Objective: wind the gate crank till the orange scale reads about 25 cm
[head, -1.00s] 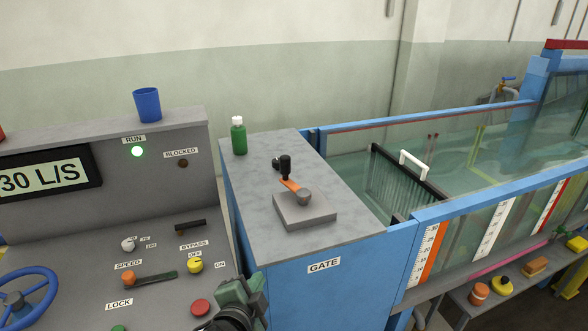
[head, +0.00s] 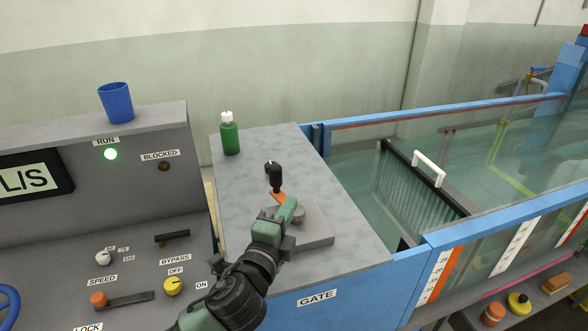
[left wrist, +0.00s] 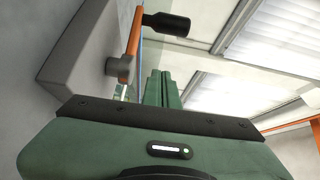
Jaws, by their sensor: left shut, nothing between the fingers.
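The gate crank has an orange arm (head: 279,197) and a black knob (head: 275,176). It stands on a grey block (head: 318,226) on top of the gate box (head: 250,150). My left gripper (head: 288,208) is shut and empty, its fingertips close to the crank hub and below the knob. In the left wrist view the shut fingers (left wrist: 158,88) are beside the hub (left wrist: 120,67), with the black knob (left wrist: 168,23) beyond them. I cannot tell whether they touch the crank. The orange scale (head: 440,277) is on the flume glass; its reading is unclear. My right gripper is out of view.
A green bottle (head: 229,134) stands at the back of the gate box. A control panel (head: 60,235) with switches and a blue cup (head: 116,103) is on the left. The glass flume (head: 480,140) with water and a white-handled grille (head: 428,168) lies to the right.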

